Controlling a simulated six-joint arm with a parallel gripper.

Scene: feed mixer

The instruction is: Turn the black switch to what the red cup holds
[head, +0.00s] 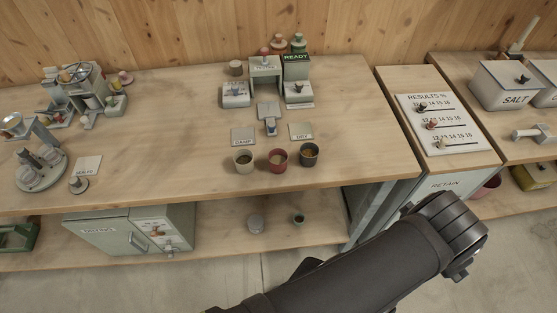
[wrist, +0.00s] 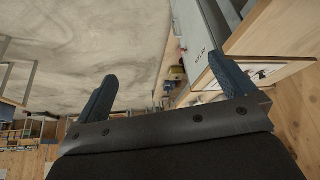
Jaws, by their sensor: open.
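The red cup (head: 278,158) stands in the middle of a row of three cups near the table's front edge, in the head view. It holds something brown-orange, too small to identify. Behind it is a tester with a green READY display (head: 296,58). Small dark knobs show on its left white box (head: 235,94) and right white box (head: 298,92); I cannot tell which is the black switch or how it is set. My gripper (wrist: 162,68) is open and empty in the wrist view, away from the cups. The head view shows my arm but not its fingers.
A cream cup (head: 243,161) and a dark cup (head: 309,154) flank the red cup. Plates marked DAMP (head: 243,134) and DRY (head: 301,131) lie behind. A RESULTS board (head: 440,125) and SALT box (head: 506,85) stand right. The table between the left machines and tester is mostly clear.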

